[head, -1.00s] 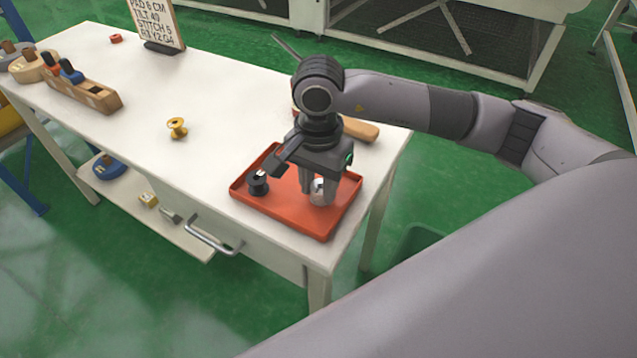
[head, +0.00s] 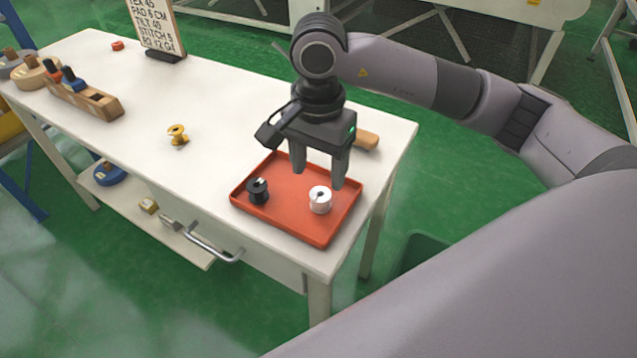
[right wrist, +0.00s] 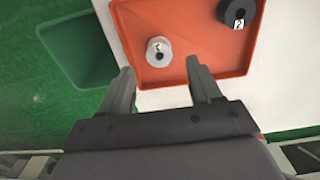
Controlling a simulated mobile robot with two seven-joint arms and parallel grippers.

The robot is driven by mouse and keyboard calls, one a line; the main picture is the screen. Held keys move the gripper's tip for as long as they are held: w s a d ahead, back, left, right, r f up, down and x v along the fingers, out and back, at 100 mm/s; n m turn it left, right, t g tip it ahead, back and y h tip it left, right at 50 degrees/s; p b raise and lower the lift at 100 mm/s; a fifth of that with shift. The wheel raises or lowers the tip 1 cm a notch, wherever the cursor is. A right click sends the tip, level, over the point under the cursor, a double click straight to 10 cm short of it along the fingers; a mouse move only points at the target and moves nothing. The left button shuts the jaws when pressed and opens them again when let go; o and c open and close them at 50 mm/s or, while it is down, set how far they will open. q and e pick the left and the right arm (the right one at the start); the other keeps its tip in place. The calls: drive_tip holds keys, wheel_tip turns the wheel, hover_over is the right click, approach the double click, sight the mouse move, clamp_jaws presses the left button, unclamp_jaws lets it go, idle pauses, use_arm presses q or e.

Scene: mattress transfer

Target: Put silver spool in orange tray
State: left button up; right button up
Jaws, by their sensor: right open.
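The silver spool (head: 320,199) stands in the orange tray (head: 290,225), in its right half. It looks pale white-grey in the head view and silver in the right wrist view (right wrist: 159,51). A black spool (head: 258,191) stands in the same tray, to the left. My right gripper (head: 318,180) is open and empty above the tray, with its fingertips higher than the silver spool and apart from it. In the right wrist view its fingers (right wrist: 160,66) are spread, with the silver spool beyond and between them. My left gripper is not in view.
A gold spool (head: 177,135) stands on the white table (head: 215,95). A wooden block with tools (head: 88,100), a red ring (head: 117,46) and a sign (head: 160,28) are farther back. A wooden handle (head: 366,140) lies behind my gripper. The table's middle is mostly clear.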

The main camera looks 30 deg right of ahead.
wheel_tip(320, 180, up, 6)
drive_tip(key=shift+f, duration=0.15)
idle(0.6)
